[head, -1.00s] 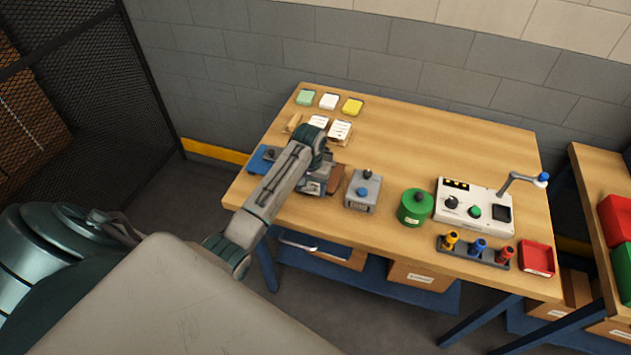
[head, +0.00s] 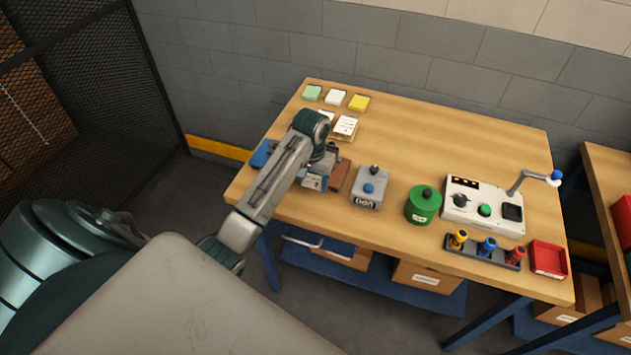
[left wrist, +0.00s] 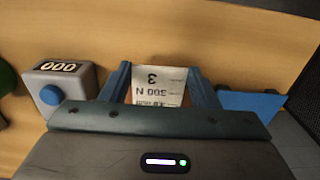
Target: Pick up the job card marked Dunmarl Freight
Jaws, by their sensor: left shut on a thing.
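My left gripper (head: 316,180) is over the left front of the bench and is shut on a white card. In the left wrist view the card (left wrist: 158,86) stands between the two blue fingers of my left gripper (left wrist: 162,84). Its print is upside down there, with a "3" and "300 N"; I cannot read a Dunmarl Freight name on it. Another white printed card (head: 345,126) sits in a wooden holder behind the gripper. One more beside it is partly hidden by my arm. My right gripper is not in view.
Green (head: 312,93), white (head: 335,97) and yellow (head: 358,102) pads lie at the back left. A grey counter box with a blue button (head: 369,188), a green round tin (head: 423,205) and a white control panel (head: 482,207) stand rightward. The back middle of the bench is clear.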

